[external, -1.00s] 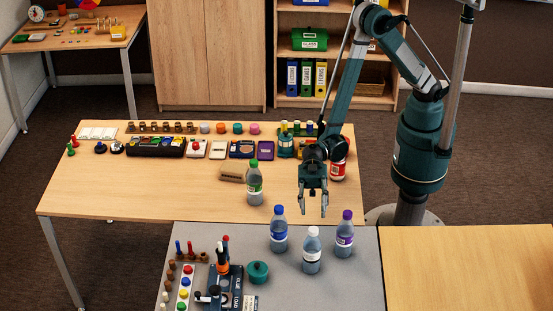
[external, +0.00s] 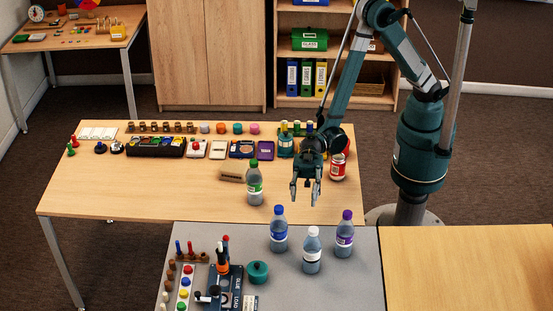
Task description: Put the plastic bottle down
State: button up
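Several plastic bottles stand upright. A green-capped bottle (external: 254,184) stands on the wooden table near its front edge. A blue-capped bottle (external: 279,230), a white-capped bottle (external: 312,252) and a purple-capped bottle (external: 345,235) stand on the grey table. My gripper (external: 306,202) points down with its fingers spread apart and nothing between them. It hangs to the right of the green-capped bottle and, in the picture, above the other three. Its exact height over the tables is hard to tell.
A red and white can (external: 338,167) stands on the wooden table (external: 140,190) just right of my gripper. Boxes and coloured pieces line that table's back. Pegs and a green pot (external: 258,272) sit at the grey table's left. The wooden table's front left is clear.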

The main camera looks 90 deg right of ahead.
jog(key=w+d+r+m+t+h, duration=0.3)
jog(key=w+d+r+m+t, duration=0.6)
jog(key=w+d+r, duration=0.85)
jog(key=w+d+r+m+t+h, duration=0.1)
jog(key=d+r+m+t+h, duration=0.25)
jog(key=d, duration=0.95)
jog(key=d+r+m+t+h, duration=0.1)
jog(key=d+r+t+h, duration=0.35)
jog(key=d, duration=0.75)
jog(key=s+d+f+m+g+h, duration=0.1)
jog(key=s+d+f+g+h, duration=0.2)
jog(key=d, duration=0.4)
jog(key=s+d+m+g+h, duration=0.1)
jog(key=s+d+h, duration=0.1)
jog(key=s+d, duration=0.4)
jog(key=s+d+f+m+g+h, duration=0.1)
jog(key=s+d+f+g+h, duration=0.15)
jog(key=d, duration=0.55)
jog(key=s+d+f+g, duration=0.2)
jog(key=s+f, duration=0.3)
jog(key=s, duration=0.6)
jog(key=s+d+f+g, duration=0.2)
jog(key=s+f, duration=0.3)
jog(key=s, duration=0.7)
jog(key=shift+d+g, duration=0.35)
jog(key=shift+g, duration=0.4)
